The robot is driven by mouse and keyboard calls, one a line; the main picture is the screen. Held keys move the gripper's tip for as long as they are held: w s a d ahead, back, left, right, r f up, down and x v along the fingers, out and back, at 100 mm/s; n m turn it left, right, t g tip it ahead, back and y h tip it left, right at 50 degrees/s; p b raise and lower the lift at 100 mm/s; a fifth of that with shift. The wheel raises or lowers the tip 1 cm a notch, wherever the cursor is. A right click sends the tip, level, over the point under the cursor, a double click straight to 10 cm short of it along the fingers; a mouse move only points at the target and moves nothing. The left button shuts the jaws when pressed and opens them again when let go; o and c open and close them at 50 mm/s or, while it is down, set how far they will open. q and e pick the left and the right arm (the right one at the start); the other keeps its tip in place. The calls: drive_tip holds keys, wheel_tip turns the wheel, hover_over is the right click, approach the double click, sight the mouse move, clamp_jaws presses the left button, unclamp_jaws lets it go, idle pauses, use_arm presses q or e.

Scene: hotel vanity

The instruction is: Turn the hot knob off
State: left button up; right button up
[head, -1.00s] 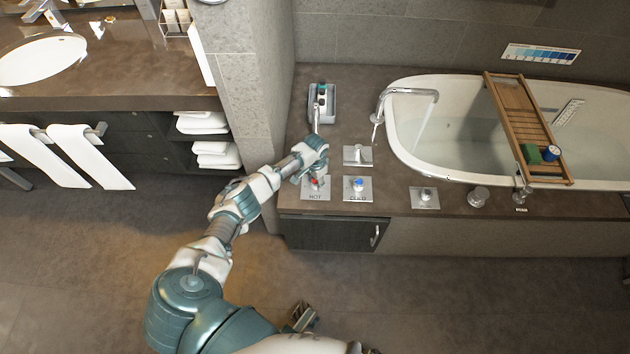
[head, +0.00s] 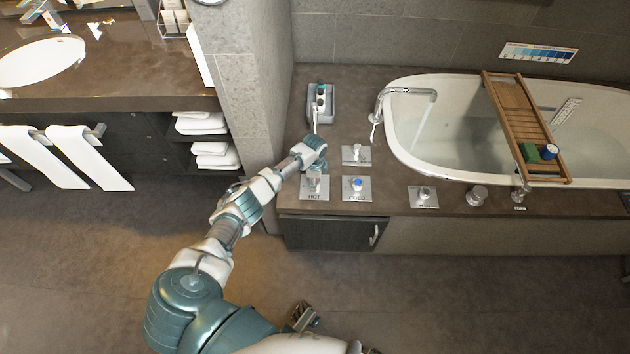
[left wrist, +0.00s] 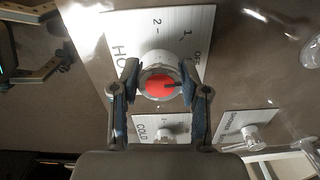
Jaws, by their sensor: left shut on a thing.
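The hot knob (left wrist: 160,82) has a red top with a dark mark pointing right in the left wrist view. It stands on a white plate lettered HOT, with 1, 2 and OFF marks (left wrist: 183,42). My left gripper (left wrist: 158,86) is shut on the knob, one finger on each side. In the head view my left gripper (head: 314,170) is over the HOT plate (head: 315,192) and hides much of the knob. Water runs from the tub spout (head: 408,92). A metallic part of mine at the bottom of the head view may be my right gripper (head: 303,316).
The blue-topped cold knob (head: 357,184) is just right of the hot one. Another knob (head: 356,150) stands behind it. A grey caddy (head: 321,103) is at the deck's back left. A wooden tray (head: 515,110) spans the tub (head: 405,160). Floor in front is clear.

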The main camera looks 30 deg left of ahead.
use_arm(q)
drive_tip(key=shift+a+m, duration=0.1)
drive_tip(key=shift+m, duration=0.5)
drive_tip(key=o, duration=1.1)
drive_tip(key=shift+o, duration=0.2)
drive_tip(key=shift+r, duration=0.3)
wheel_tip(320, 180, up, 11)
drive_tip(key=shift+w+a+r, duration=0.1)
